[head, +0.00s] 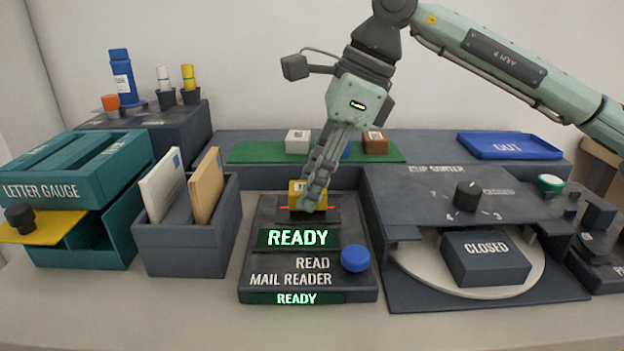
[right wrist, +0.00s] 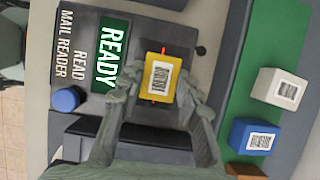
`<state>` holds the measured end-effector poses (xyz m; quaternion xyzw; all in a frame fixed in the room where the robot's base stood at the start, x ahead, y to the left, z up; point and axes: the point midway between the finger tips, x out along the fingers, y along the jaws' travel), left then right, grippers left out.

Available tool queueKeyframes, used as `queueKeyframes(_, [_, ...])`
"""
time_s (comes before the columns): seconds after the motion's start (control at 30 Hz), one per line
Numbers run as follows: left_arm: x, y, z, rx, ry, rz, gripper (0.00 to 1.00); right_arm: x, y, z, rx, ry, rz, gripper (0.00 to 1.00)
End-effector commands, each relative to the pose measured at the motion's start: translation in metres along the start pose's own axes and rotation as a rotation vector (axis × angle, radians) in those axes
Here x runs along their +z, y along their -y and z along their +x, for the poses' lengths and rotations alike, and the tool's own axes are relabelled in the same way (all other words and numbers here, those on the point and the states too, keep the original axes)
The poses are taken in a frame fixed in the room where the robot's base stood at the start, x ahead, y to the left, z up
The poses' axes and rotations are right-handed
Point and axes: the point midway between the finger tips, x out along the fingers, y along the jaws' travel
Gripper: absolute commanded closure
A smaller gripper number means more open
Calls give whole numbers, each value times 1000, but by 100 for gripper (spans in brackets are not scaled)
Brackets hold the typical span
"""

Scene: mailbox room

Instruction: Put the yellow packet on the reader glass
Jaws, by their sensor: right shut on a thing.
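The yellow packet (head: 294,187) is over the reader glass at the back of the mail reader (head: 258,275), partly hidden by my right gripper (head: 308,205). In the right wrist view the packet (right wrist: 169,78) lies between the two fingers of the gripper (right wrist: 162,92), its barcode label facing the camera. The gripper is shut on it. Red marks show at two of the packet's edges. I cannot tell whether the packet touches the glass. The reader's display (head: 298,237) shows READY. My left gripper is not in view.
A blue button (head: 355,258) sits on the reader's front right. Behind, white (head: 297,141) and brown (head: 375,142) packets stand on a green mat (head: 262,152); a blue one shows in the right wrist view (right wrist: 254,137). An envelope bin (head: 185,250) stands left, the cup sorter (head: 420,190) right.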

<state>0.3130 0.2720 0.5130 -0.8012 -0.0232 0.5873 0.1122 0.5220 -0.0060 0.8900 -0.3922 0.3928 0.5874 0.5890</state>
Motion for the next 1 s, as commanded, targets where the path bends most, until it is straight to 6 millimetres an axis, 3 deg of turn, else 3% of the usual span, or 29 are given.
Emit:
queueKeyframes(0.7, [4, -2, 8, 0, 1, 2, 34, -3, 0, 8, 1, -1, 0, 96])
queueKeyframes(0.73, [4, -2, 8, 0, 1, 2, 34, -4, 0, 8, 1, -1, 0, 63])
queueKeyframes(0.9, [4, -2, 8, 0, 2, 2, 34, -3, 0, 8, 1, -1, 0, 42])
queueKeyframes(1.0, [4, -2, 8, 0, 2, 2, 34, -3, 0, 8, 0, -1, 0, 42])
